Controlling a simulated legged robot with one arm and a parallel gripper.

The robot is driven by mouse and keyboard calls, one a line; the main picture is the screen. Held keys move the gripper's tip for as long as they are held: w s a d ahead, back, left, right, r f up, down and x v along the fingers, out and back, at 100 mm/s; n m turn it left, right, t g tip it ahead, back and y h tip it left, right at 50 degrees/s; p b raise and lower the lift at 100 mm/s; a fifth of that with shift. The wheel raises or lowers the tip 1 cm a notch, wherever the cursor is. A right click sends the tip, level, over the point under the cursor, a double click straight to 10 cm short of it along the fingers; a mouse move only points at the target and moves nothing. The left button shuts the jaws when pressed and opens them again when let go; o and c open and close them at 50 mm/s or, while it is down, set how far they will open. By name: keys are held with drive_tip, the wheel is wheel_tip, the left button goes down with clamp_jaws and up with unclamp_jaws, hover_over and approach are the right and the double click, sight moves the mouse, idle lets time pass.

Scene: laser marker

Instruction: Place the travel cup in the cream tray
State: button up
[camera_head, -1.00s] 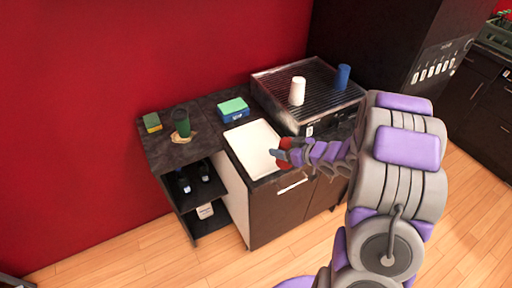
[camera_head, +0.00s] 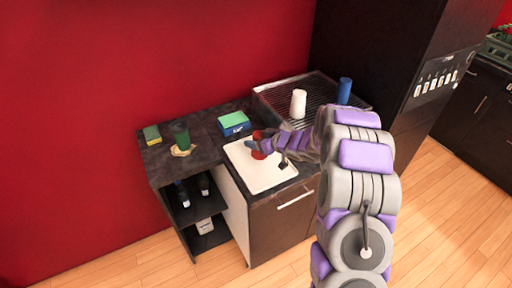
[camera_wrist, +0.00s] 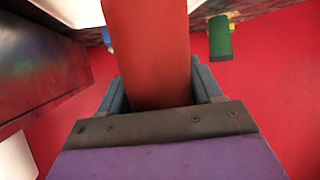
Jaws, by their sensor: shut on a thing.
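The cream tray (camera_head: 262,180) is a shallow rectangle on the dark counter, in the middle of the head view. My gripper (camera_head: 254,145) is over its back right part. It is shut on a red cylinder, which I take for the travel cup (camera_wrist: 150,50); its red ends also show on either side of the fingers in the head view (camera_head: 258,155). In the wrist view the red cup stands between the two blue-grey fingers, and its far end is cut off by the top edge. I cannot tell whether the cup touches the tray.
A green cup (camera_head: 181,135) and a green-yellow sponge (camera_head: 152,133) are at the counter's left. A blue-green box (camera_head: 234,124) stands behind the tray. A white cup (camera_head: 298,103) and a blue cup (camera_head: 345,91) stand on the metal-grille machine (camera_head: 318,105) to the right.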

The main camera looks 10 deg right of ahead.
wheel_tip(320, 180, down, 4)
drive_tip(key=shift+d+r+b, duration=0.1)
drive_tip(key=shift+b, duration=0.7)
drive_tip(key=shift+a+r, duration=0.1)
drive_tip(key=shift+a, duration=0.35)
drive_tip(key=o, duration=1.1)
drive_tip(key=shift+d, duration=0.35)
drive_tip(key=shift+o, duration=0.2)
drive_tip(key=p+v, duration=0.2)
drive_tip(key=v, duration=1)
drive_tip(key=shift+a+p, duration=0.2)
drive_tip(key=shift+p, duration=0.15)
